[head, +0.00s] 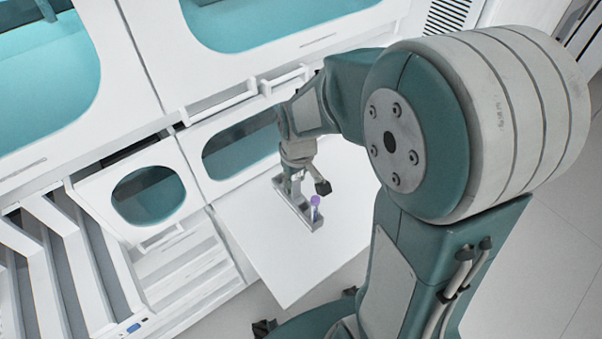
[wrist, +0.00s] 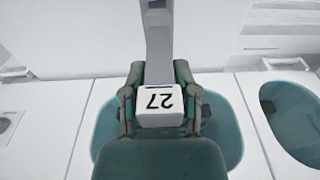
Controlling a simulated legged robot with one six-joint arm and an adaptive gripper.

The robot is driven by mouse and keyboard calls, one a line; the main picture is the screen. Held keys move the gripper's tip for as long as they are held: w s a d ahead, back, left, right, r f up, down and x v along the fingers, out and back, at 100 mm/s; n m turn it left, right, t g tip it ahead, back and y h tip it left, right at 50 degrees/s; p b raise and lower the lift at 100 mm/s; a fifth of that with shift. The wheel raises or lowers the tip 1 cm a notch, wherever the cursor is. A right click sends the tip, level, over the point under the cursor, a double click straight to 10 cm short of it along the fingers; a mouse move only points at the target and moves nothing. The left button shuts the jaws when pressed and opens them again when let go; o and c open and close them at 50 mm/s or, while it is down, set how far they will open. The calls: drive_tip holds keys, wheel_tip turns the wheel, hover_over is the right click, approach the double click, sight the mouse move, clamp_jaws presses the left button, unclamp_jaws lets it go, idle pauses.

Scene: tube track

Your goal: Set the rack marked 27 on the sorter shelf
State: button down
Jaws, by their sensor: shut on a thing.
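The rack marked 27 is a narrow grey bar (head: 292,205) with a purple-capped tube (head: 315,202) near its front end in the head view. In the wrist view its white end block (wrist: 160,105) shows the number 27 upside down, and the grey bar runs away from it. My gripper (head: 306,184) is shut on the rack; in the wrist view its fingers (wrist: 159,82) lie on both sides of the end block. The rack is over a flat white surface (head: 285,255). I cannot tell whether it touches it, or whether this is the sorter shelf.
White cabinets with teal windows (head: 245,140) stand behind the white surface. White stepped racks or slats (head: 50,260) are at the lower left. The white surface around the rack is bare, and grey tiled floor (head: 535,270) is open at the right.

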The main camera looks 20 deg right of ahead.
sight(299, 194)
drive_tip(key=shift+a+f, duration=0.55)
drive_tip(key=shift+f, duration=0.55)
drive_tip(key=shift+d+f, duration=1.1)
drive_tip(key=shift+d, duration=0.05)
drive_tip(key=shift+a+f, duration=0.1)
drive_tip(key=shift+a, duration=0.75)
drive_tip(key=shift+d, duration=0.9)
drive_tip(key=shift+a, duration=0.1)
